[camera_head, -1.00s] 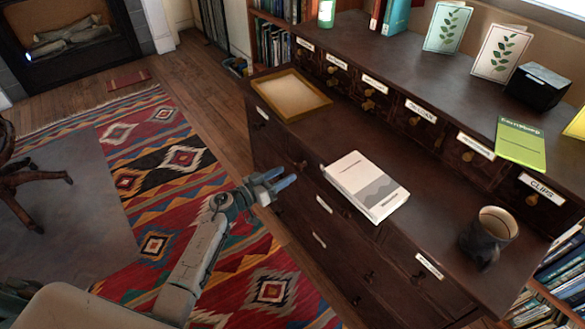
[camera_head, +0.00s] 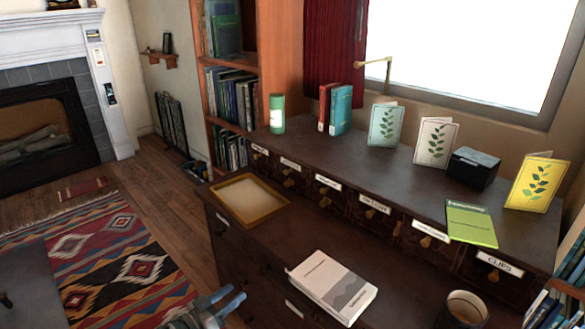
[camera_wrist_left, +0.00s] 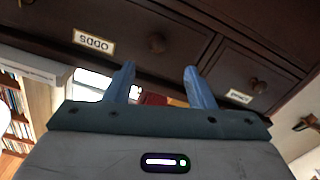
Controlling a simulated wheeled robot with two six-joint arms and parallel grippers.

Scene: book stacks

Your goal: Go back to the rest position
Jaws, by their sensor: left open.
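My left gripper (camera_head: 222,303) shows at the bottom of the head view, in front of the dark wooden cabinet (camera_head: 262,252) and left of a white-and-grey book (camera_head: 333,284) lying on its lower top. The left wrist view shows the two blue fingers (camera_wrist_left: 158,84) spread apart with nothing between them, facing drawer fronts with labels and round knobs. The gripper is open and empty. My right gripper is not in view.
A wooden tray (camera_head: 233,218) and a dark mug (camera_head: 462,312) stand on the lower top. The raised back shelf holds a green jar (camera_head: 277,113), upright books, cards (camera_head: 437,142), a black box (camera_head: 471,167) and a green booklet (camera_head: 471,224). A patterned rug (camera_head: 125,262) covers the floor at left.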

